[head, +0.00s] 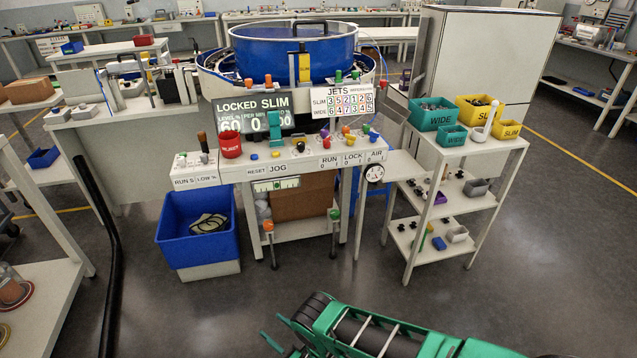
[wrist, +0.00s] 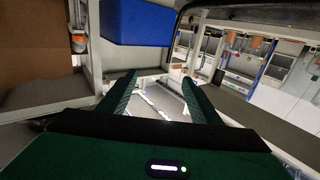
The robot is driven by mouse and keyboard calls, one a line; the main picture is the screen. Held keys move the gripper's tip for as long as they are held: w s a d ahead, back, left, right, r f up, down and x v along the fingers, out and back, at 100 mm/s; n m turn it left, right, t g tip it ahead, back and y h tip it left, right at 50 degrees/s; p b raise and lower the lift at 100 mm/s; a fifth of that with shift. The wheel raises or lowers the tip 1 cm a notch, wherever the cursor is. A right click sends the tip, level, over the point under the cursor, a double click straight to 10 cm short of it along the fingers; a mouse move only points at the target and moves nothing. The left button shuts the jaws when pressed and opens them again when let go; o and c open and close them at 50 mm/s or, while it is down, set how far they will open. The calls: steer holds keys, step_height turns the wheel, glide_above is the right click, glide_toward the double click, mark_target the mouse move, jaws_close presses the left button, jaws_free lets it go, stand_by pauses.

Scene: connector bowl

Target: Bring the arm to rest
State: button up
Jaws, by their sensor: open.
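My green arm (head: 385,335) reaches in from the bottom right of the head view, low over the grey floor in front of the machine. My gripper (wrist: 160,76) shows in the wrist view as two green fingers spread apart, with nothing between them. In the head view the gripper end points left and is partly cut off by the bottom edge. It is apart from the bench and the shelf cart.
The control bench (head: 290,158) with buttons and a red cup (head: 231,145) stands ahead, below a blue bowl (head: 293,52). A blue bin (head: 198,230) is at its left, a shelf cart (head: 462,150) at its right. The right floor (head: 560,270) is free. A black bar (head: 103,230) stands at left.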

steer(key=w+d+r+m+h, duration=0.2)
steer(key=w+d+r+h, duration=0.2)
steer(key=w+r, duration=0.75)
steer(key=w+d+r+m+h, duration=0.1)
steer(key=w+d+r+h, duration=0.35)
steer(key=w+r, duration=0.75)
steer(key=w+d+r+m+g+h, duration=0.1)
steer(key=w+d+r+m+h, duration=0.15)
steer(key=d+r, duration=0.8)
steer(key=w+d+r+m+g+h, duration=0.1)
steer(key=w+d+r+m+h, duration=0.15)
steer(key=d+r, duration=0.85)
steer(key=s+d+r+m+g+h, duration=0.1)
steer(key=s+d+r+m+g, duration=0.1)
steer(key=s+d+r, duration=0.7)
steer(key=s+d+r+m+g+h, duration=0.2)
steer(key=s+d+r, duration=0.2)
steer(key=s+d, duration=0.9)
steer(key=s+d+r+m+g+y, duration=0.1)
steer(key=s+r+g, duration=0.1)
steer(key=s, duration=0.9)
steer(key=s+d+r+m+g, duration=0.1)
steer(key=s+r+m, duration=0.1)
steer(key=s, duration=1)
steer(key=s+d+r+m+g+y, duration=0.1)
steer(key=s+d+r+g, duration=0.1)
steer(key=s, duration=1)
steer(key=shift+r+m+g+y, duration=0.3)
steer(key=shift+y, duration=0.05)
